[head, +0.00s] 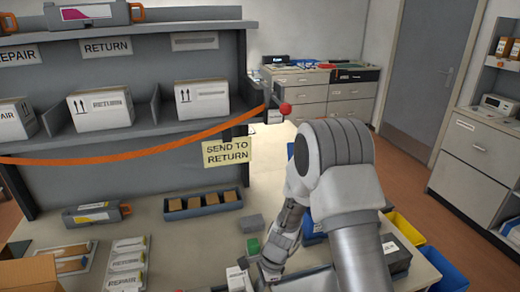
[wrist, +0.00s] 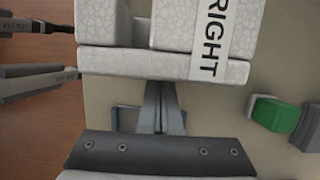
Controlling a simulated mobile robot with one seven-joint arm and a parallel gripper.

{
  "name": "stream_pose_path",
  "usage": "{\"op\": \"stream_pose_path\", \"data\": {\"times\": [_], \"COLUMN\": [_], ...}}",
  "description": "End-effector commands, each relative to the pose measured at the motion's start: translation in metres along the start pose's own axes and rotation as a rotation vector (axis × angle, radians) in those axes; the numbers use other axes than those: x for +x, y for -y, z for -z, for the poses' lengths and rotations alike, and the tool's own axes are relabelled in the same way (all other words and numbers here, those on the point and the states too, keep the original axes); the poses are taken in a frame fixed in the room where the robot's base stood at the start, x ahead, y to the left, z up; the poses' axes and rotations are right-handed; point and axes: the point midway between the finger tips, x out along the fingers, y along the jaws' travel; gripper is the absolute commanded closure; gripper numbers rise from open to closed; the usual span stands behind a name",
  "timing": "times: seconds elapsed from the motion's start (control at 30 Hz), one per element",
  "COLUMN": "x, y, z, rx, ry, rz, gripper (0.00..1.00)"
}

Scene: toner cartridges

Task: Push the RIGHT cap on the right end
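A white foam cap (wrist: 115,63) with a RIGHT label fills the top middle of the wrist view, with two raised blocks along it. My gripper (wrist: 163,100) reaches up to the cap's near edge. Its fingers are close together and appear shut on the cap; the fingertips and the contact are hidden. In the head view my gripper (head: 272,268) is low over the table's front, beside a white labelled piece (head: 237,278). Which end takes the cap cannot be told.
A green block (head: 253,246) is close to the gripper and also shows in the wrist view (wrist: 275,115). A dark tray of brown blocks (head: 203,203) stands behind. Blue and yellow bins (head: 405,229) are at right. Shelves with white boxes (head: 100,107) rise behind the table.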

Motion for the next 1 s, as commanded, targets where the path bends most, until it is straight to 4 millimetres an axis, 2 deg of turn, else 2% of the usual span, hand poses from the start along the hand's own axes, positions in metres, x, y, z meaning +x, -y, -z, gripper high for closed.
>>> {"op": "stream_pose_path", "data": {"times": [1.0], "x": [0.014], "y": [-0.001], "z": [-0.045], "rx": [-0.002], "ry": [0.001], "rz": [-0.002], "gripper": [1.00]}}
